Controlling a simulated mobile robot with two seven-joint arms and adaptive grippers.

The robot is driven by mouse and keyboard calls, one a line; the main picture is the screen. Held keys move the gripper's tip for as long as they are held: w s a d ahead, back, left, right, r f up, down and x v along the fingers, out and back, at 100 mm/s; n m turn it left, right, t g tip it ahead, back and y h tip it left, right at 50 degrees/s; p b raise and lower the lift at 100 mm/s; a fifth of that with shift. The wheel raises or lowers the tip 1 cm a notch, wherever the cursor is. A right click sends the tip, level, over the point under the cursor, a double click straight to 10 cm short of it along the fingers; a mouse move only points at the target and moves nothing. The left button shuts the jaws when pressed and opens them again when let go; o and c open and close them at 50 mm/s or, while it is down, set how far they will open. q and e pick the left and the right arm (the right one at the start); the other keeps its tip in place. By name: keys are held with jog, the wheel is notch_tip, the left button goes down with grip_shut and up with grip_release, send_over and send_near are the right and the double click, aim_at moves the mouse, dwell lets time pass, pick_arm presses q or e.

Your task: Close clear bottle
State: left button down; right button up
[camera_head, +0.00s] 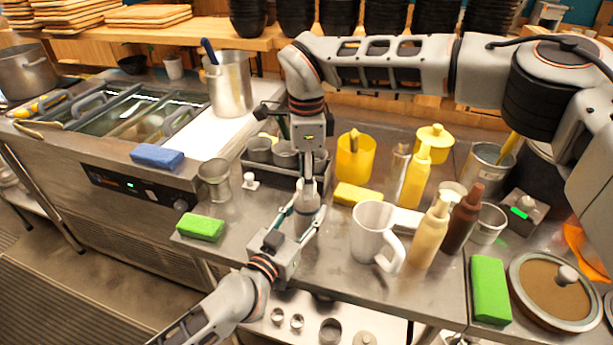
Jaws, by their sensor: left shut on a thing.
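A clear, greyish bottle (307,193) stands near the middle of the counter, partly covered by my grippers. My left gripper (304,213) reaches in from the bottom left and is shut around its body. My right gripper (307,163) points straight down from above, right at the bottle's top. Its fingers are narrow and overlap the bottle top, so I cannot tell whether they are shut or hold a cap. I cannot tell whether a cap sits on the bottle.
A white pitcher (373,232), a cream bottle (430,236) and a brown bottle (463,220) stand right of the grippers. A yellow sponge (357,195) and a dark caddy (258,172) are close behind. A green sponge (200,227) lies at the left front edge.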

jog(key=c, duration=0.8)
jog(key=m, duration=1.4)
jog(key=shift+m, duration=0.3)
jog(key=o, duration=1.2)
jog(key=shift+o, duration=0.2)
jog(key=shift+r, duration=2.25)
